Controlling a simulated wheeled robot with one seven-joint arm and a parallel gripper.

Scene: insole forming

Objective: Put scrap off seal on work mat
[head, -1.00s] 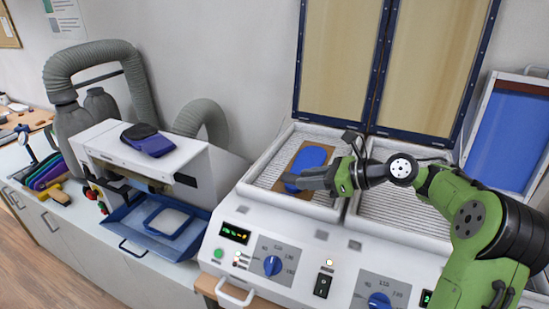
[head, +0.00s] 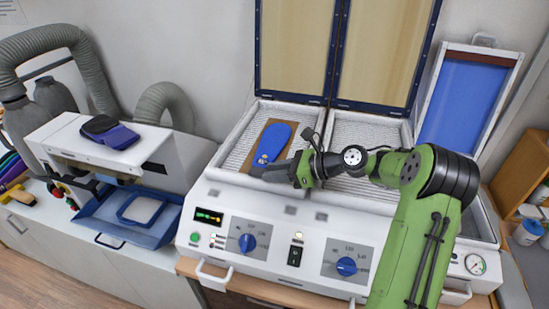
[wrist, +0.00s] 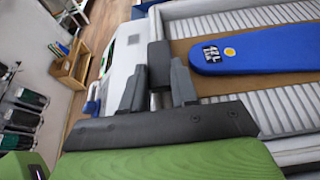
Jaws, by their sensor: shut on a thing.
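My gripper (head: 277,171) is over the front edge of the press's left bed, its fingers pointing left in the head view. In the wrist view its two dark fingers stand on either side of a small dark grey block (wrist: 158,66), which I take for the scrap; they are shut on it. In the head view the scrap is hard to tell from the fingers. The pale rim (head: 232,178) of the left bed, where the seal runs, is partly hidden by the gripper. I cannot make out a work mat in these views.
A blue insole (head: 273,140) lies on a brown board (head: 255,146) in the left bed, close behind my gripper. Two framed lids (head: 296,45) stand open behind. A blue tray (head: 128,222) and a grinder-like machine (head: 115,150) are at left. Knobs line the press front.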

